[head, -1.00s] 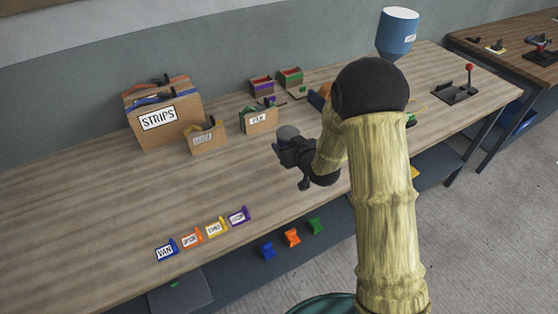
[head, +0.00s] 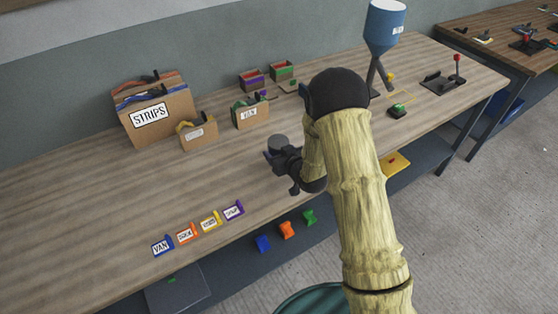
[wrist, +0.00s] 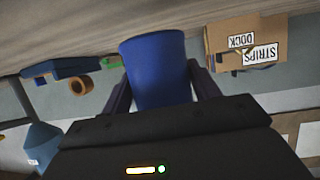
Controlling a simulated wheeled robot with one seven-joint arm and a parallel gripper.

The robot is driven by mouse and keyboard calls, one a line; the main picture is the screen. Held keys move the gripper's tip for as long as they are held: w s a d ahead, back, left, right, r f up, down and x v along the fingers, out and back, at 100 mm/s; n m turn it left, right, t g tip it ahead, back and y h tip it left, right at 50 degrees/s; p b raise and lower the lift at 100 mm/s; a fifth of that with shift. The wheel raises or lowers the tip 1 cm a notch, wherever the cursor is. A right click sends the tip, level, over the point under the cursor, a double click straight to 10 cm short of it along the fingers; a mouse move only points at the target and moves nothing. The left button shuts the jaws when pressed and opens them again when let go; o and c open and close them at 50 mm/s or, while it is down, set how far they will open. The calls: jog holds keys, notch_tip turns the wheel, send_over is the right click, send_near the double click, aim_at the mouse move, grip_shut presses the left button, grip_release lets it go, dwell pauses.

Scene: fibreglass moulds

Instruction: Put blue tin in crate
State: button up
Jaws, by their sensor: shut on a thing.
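My gripper (wrist: 160,92) is shut on the blue tin (wrist: 158,70), which sits between the two fingers in the wrist view. In the head view my gripper (head: 281,160) is above the middle of the bench, and a grey round end shows at it; the tin's blue side is hidden there. In the wrist view a low blue container (wrist: 62,68) lies off to the left of the tin, apart from it, beside an orange-brown ring (wrist: 82,87). I cannot tell whether that container is the crate. My arm hides that area in the head view.
Cardboard boxes, the largest marked STRIPS (head: 148,116), stand at the back of the bench (head: 90,200). Two small open boxes, purple (head: 253,82) and green-sided (head: 283,72), are behind. Labelled coloured holders (head: 210,221) line the front edge. A blue hopper (head: 385,25) stands right.

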jog(key=shift+f+p, duration=0.3)
jog(key=shift+f, duration=1.75)
jog(key=shift+f, duration=0.1)
jog(key=o, duration=1.1)
jog(key=shift+r, duration=0.2)
jog(key=shift+s+d, duration=0.2)
jog(key=shift+s, duration=0.1)
jog(key=b+v, duration=0.2)
jog(key=v, duration=0.9)
jog(key=shift+s+d, duration=0.1)
jog(key=shift+s, duration=0.1)
